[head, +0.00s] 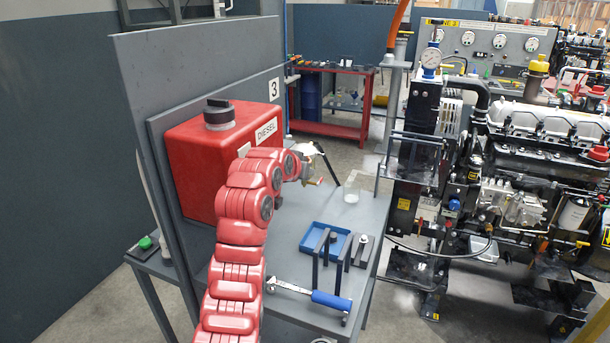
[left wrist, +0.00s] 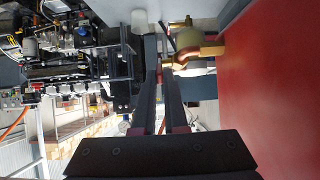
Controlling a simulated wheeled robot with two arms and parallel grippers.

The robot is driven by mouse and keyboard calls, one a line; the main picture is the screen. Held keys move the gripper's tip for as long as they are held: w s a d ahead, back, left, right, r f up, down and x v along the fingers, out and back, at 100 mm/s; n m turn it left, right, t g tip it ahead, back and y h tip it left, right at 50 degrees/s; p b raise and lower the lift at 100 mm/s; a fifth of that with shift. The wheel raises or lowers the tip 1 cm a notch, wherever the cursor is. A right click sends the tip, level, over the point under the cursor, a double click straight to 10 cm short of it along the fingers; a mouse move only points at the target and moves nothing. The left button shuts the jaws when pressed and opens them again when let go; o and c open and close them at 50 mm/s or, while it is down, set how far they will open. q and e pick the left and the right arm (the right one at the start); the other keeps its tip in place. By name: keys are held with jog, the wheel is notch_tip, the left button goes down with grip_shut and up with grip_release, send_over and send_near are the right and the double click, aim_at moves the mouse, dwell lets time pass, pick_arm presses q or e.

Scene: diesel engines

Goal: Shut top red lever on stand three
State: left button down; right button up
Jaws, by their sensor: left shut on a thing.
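Stand 3 carries a red diesel tank (head: 225,150) on a grey upright board. In the left wrist view the tank's red side (left wrist: 270,90) fills the right. A brass valve fitting (left wrist: 200,50) with a rounded olive-grey body shows beside it. My left gripper (left wrist: 160,72) has its two dark fingers closed together at the fitting, with a small reddish piece, seemingly the red lever (left wrist: 166,67), at the fingertips. In the head view my red left arm reaches past the tank's front, and the wrist hides most of the valve (head: 312,172). My right gripper is not visible.
On the grey bench (head: 290,225) are a blue tray (head: 325,241), dark upright brackets (head: 336,250), a blue-handled wrench (head: 330,300) and a clear beaker (head: 351,194). A diesel engine (head: 540,160) stands to the right. A red tool table (head: 335,105) is behind.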

pick_arm(q)
jog(key=shift+w+r+g, duration=0.1)
jog(key=shift+r+g, duration=0.15)
jog(key=shift+g, duration=0.05)
dwell(0.4)
jog(key=c, duration=1.2)
grip_release()
jog(key=shift+d, duration=0.1)
jog(key=shift+c, duration=0.2)
jog(key=v, duration=1.7)
jog(key=shift+d+r, duration=0.1)
